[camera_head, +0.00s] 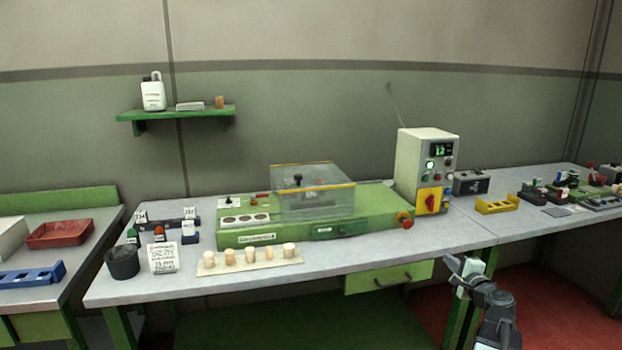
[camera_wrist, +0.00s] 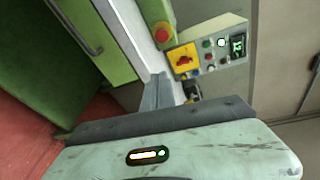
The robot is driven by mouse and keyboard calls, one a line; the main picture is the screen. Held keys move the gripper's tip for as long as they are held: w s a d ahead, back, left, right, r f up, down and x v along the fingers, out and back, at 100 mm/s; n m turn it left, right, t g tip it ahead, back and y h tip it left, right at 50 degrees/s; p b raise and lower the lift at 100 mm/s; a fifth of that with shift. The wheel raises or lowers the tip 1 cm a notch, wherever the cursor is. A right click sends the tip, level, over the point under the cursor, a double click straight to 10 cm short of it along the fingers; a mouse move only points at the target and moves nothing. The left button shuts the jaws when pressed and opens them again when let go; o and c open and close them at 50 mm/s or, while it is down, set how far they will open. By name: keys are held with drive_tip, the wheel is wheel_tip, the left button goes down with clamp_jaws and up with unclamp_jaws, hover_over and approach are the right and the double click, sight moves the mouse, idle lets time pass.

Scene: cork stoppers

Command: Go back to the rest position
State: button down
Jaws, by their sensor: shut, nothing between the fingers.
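My gripper (camera_head: 458,268) is at the lower right of the head view, in front of the bench's front edge and right of the green drawer. It is shut and empty, clear of everything on the bench. In the wrist view its pale housing fills the bottom, and grey finger parts (camera_wrist: 160,93) point up toward the control box. Several cork stoppers (camera_head: 250,256) stand in a row on a pale strip (camera_head: 215,268) at the bench front. The green machine (camera_head: 375,232) with a clear cover (camera_head: 318,201) stands behind them.
The control box (camera_head: 411,170) with a yellow switch stands at the machine's right; it also shows in the wrist view (camera_wrist: 215,55). A dark cup (camera_head: 122,263) and a written card (camera_head: 163,258) stand front left. The open drawer front (camera_head: 360,281) is left of my gripper. Red floor lies below.

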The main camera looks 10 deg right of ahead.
drive_tip(key=w+a+f+n+g+y, duration=0.15)
drive_tip(key=a+f+n, duration=0.25)
drive_tip(key=a, duration=0.6)
drive_tip(key=w+a+f+n+g+y, duration=0.1)
drive_tip(key=a+f+n+g+y, duration=0.25)
drive_tip(key=a, duration=0.65)
drive_tip(key=w+a+f+n+g+y, duration=0.15)
drive_tip(key=a+f+n, duration=0.35)
drive_tip(key=a, duration=0.5)
drive_tip(key=s+a+f+n+g+h, duration=0.2)
drive_tip(key=s+a+f+n+g, duration=0.25)
drive_tip(key=s+a, duration=0.3)
drive_tip(key=s+a+f+n+g+h, duration=0.2)
drive_tip(key=s+a+f+n+g, duration=0.1)
drive_tip(key=s+a+n+g, duration=0.4)
wheel_tip(320, 180, up, 14)
drive_tip(key=m+t+p, duration=0.1)
drive_tip(key=m+p, duration=0.1)
drive_tip(key=p, duration=1.2)
drive_tip(key=shift+w+a+r+t+p, duration=0.2)
drive_tip(key=shift+w+a+t+p, duration=0.15)
drive_tip(key=shift+w+t+p, duration=0.05)
